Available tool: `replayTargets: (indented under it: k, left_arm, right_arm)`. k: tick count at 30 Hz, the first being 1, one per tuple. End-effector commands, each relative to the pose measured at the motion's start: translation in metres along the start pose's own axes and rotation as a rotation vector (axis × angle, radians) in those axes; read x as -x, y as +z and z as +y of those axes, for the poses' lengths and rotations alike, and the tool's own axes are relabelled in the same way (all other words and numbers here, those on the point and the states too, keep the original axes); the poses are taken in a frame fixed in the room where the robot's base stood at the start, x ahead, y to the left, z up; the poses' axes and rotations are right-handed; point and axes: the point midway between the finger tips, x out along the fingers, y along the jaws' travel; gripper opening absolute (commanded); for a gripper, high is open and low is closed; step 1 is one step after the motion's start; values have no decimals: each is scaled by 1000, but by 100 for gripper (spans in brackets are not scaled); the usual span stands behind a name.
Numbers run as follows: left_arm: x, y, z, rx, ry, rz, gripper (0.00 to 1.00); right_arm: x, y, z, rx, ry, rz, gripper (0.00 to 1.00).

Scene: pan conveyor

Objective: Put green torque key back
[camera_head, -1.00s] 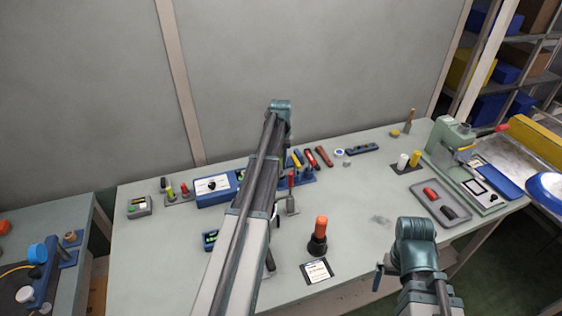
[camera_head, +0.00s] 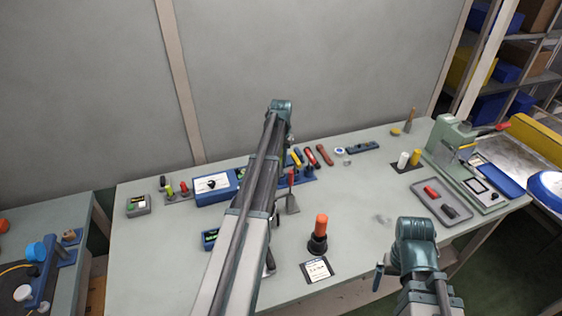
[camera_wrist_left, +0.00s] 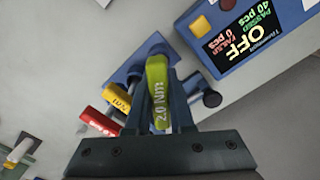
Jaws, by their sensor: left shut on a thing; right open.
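The green torque key (camera_wrist_left: 158,92), marked 2.0 Nm, is between the fingers of my left gripper (camera_wrist_left: 160,85), which is shut on it. In the left wrist view the key overlaps the blue rack (camera_wrist_left: 122,72); I cannot tell whether it is seated there. A yellow key (camera_wrist_left: 117,99) and a red key (camera_wrist_left: 98,122) are beside it on the left. In the head view my left arm hides the green key and the left gripper, and the rack (camera_head: 311,180) shows partly. My right gripper (camera_head: 379,276) is low at the right, open, its jaws mostly hidden.
A blue box with an OFF display (camera_wrist_left: 246,38) is close to the rack's right in the wrist view. An orange-handled tool (camera_head: 319,234) stands near the front edge. A grey tray (camera_head: 424,198) and a green press (camera_head: 452,140) are at the right.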

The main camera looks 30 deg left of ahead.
Motion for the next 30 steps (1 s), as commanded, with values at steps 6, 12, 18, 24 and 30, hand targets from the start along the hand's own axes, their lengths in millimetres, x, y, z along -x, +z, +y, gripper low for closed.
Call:
replayTargets:
  k: [6,12,18,24,30]
  left_arm:
    - [-7,0,0,0,0,0,0]
    - [-12,0,0,0,0,0,0]
    - [-16,0,0,0,0,0,0]
    - [-21,0,0,0,0,0,0]
    - [-26,0,0,0,0,0,0]
  right_arm:
    - [-7,0,-1,0,0,0,100]
    - [-11,-1,-1,0,0,0,100]
    - [-16,-1,-2,0,0,0,100]
    - [-21,-1,-2,0,0,0,100]
    - [-26,-2,-2,0,0,0,100]
